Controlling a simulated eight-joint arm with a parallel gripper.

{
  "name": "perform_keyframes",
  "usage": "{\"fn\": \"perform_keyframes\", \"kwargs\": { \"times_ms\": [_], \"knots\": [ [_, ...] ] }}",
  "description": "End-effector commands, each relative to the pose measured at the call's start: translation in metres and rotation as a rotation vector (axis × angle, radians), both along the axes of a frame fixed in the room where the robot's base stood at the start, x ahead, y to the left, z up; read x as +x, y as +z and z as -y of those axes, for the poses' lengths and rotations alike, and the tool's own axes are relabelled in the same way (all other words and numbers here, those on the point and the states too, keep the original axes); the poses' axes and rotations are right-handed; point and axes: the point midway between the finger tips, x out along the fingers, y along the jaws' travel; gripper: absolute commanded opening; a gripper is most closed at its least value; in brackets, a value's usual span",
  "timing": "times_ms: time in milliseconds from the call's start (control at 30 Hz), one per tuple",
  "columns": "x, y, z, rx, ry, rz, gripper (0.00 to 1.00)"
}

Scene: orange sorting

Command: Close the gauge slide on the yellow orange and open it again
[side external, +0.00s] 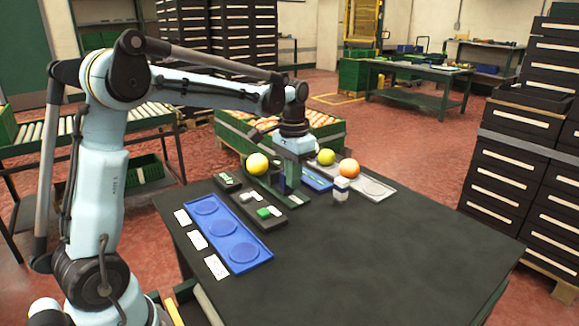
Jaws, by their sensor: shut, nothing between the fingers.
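The yellow orange (258,163) sits near the far edge of the dark table, at the left end of the gauge (297,201), a long dark green fixture. My gripper (284,186) points down over the gauge, just right of the yellow orange. Its fingers are shut with nothing between them. The fingertips and the gauge slide overlap in this view, so I cannot tell whether they touch or where the slide stands. A yellow-green fruit (326,157) and an orange one (349,168) lie to the right, beyond my gripper.
A blue tray (241,236) with round recesses and white cards (216,267) lies at left. A dark block (248,207) with green and white pieces stands beside it. A white container (341,188) and a grey tray (379,194) are at right. The front right table is clear.

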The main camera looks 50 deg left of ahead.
Motion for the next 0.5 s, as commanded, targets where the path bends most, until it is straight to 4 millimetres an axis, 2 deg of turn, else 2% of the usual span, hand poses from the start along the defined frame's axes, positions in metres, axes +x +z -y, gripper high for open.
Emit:
{"fn": "perform_keyframes", "kwargs": {
  "times_ms": [500],
  "knots": [
    [0.0, 0.0, -0.015, 0.0, 0.001, 0.0, 0.0]
  ]
}}
